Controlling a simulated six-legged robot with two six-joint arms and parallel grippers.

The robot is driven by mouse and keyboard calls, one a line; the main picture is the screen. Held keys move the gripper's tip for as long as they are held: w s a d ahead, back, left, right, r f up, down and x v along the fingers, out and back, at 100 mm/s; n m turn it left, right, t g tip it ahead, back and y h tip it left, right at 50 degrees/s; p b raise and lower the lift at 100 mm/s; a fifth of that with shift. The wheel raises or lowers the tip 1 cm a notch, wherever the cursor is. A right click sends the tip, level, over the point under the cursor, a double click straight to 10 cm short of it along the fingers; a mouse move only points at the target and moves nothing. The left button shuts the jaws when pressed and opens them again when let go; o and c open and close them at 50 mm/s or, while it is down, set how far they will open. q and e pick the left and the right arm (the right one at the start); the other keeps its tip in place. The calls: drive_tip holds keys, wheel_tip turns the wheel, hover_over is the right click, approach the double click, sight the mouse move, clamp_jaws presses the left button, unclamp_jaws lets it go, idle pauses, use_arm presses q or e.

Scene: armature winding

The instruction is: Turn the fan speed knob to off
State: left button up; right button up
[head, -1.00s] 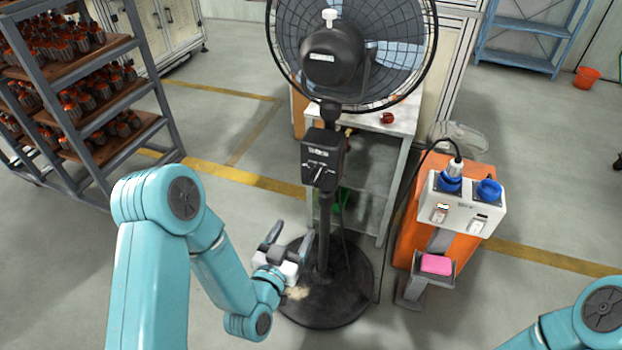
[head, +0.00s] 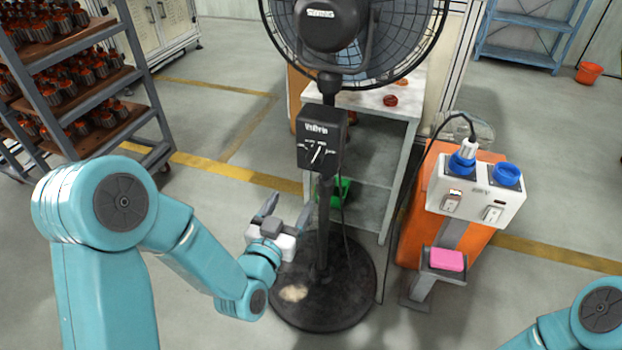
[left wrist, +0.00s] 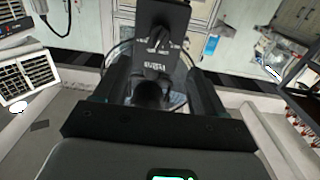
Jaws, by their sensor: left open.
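The black pedestal fan (head: 325,200) stands upright on a round base in the head view. Its control box (head: 322,138) is on the pole, and the speed knob (head: 316,154) is a small pointer on the front of the box, tilted off vertical. My left gripper (head: 284,210) is open and empty, below and left of the box, with its fingers pointing up. In the left wrist view the control box (left wrist: 163,22) and the knob (left wrist: 157,42) show ahead of the gripper, apart from it. My right arm (head: 590,315) shows at the lower right; its gripper is out of view.
An orange stand with a white socket box (head: 476,192) and a pink block (head: 446,260) is right of the fan. A grey table (head: 390,125) is behind the pole. A loaded shelf rack (head: 80,90) stands at left. A black cable hangs beside the socket box.

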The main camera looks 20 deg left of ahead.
sight(312, 165)
use_arm(q)
drive_tip(key=w, duration=1.4)
drive_tip(key=shift+d, duration=0.2)
drive_tip(key=c, duration=1.1)
